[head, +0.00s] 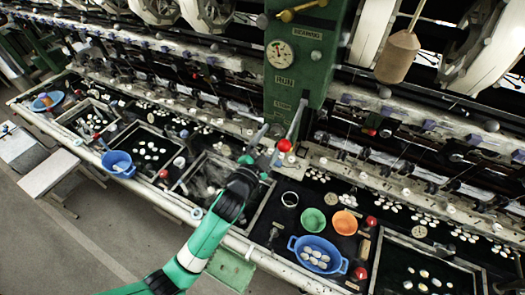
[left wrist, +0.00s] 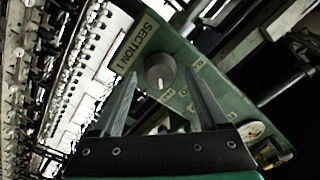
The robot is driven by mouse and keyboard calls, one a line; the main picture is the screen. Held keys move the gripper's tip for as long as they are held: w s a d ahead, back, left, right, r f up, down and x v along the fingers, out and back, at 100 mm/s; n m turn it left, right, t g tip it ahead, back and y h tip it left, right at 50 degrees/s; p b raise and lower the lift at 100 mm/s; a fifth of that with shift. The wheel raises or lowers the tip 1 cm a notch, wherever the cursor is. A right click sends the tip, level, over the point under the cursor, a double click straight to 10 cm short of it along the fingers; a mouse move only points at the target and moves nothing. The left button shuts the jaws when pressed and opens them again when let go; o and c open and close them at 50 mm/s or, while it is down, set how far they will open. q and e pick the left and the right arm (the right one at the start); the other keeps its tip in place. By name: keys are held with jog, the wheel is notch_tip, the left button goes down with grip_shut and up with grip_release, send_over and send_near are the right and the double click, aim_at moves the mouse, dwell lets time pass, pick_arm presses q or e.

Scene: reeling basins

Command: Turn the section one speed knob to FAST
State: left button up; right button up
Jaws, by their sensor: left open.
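The section one speed knob (left wrist: 160,71) is a round grey dial with a pale pointer line, on a green panel (left wrist: 150,50) marked SECTION 1 in the left wrist view. Small pale labels stand beside it, too blurred to read. My left gripper (left wrist: 161,73) is open, with one fingertip on each side of the knob in the picture. I cannot tell whether they touch it. In the head view my left gripper (head: 282,117) reaches up to the lower part of the green column (head: 308,75); I cannot make out the knob there.
A red ball (head: 284,145) shows beside my left fingers. A round gauge (head: 280,53) sits higher on the column. Below are basins, a blue bowl (head: 316,254), a green bowl (head: 313,221) and an orange bowl (head: 344,222). A brown spool (head: 397,58) hangs at right.

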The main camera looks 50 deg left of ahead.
pick_arm(q)
jog(key=b+v, duration=0.1)
jog(key=v, duration=0.9)
